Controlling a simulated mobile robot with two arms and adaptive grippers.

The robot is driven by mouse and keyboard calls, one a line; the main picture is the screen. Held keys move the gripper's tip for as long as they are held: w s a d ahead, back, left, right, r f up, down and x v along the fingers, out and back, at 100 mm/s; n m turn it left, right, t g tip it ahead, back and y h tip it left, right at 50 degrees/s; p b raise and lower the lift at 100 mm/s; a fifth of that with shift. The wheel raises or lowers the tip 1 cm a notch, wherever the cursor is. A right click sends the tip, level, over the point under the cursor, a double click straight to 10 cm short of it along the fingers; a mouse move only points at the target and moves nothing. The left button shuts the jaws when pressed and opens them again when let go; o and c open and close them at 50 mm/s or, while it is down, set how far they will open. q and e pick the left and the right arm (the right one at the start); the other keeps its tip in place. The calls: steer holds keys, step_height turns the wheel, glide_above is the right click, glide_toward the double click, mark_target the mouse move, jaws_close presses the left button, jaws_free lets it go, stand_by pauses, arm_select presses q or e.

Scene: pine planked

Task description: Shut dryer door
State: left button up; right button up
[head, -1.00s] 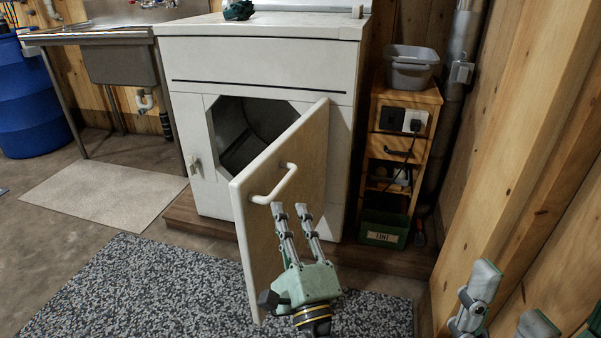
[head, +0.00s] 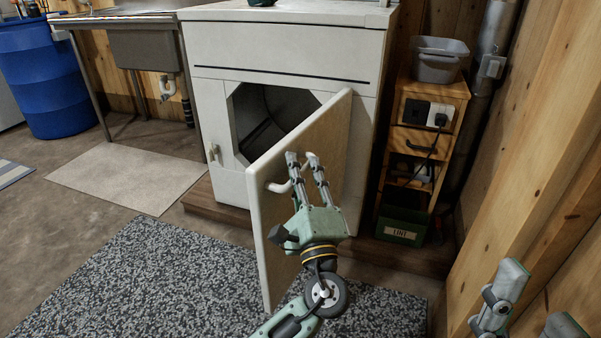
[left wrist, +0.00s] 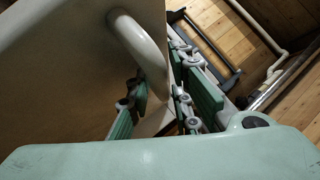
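The dryer (head: 285,45) is a white cabinet with a dark drum opening (head: 270,120). Its door (head: 330,135) stands well open, swung out toward me. A white curved handle (head: 278,187) is on the door's visible face, near its free edge; the handle also shows in the left wrist view (left wrist: 142,45). In the left wrist view the fingers (left wrist: 165,105) show either side of the door's edge; contact is unclear. My right gripper (head: 537,300) is at the lower right, fingers apart and empty.
A wooden shelf unit (head: 410,152) with a grey tub (head: 438,60) and green bin (head: 402,228) stands right of the dryer. A wooden wall post (head: 520,170) is close on the right. A speckled rug (head: 150,275) covers the floor in front.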

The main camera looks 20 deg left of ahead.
arm_select(q)
steer(key=shift+c, duration=0.7)
jaws_close()
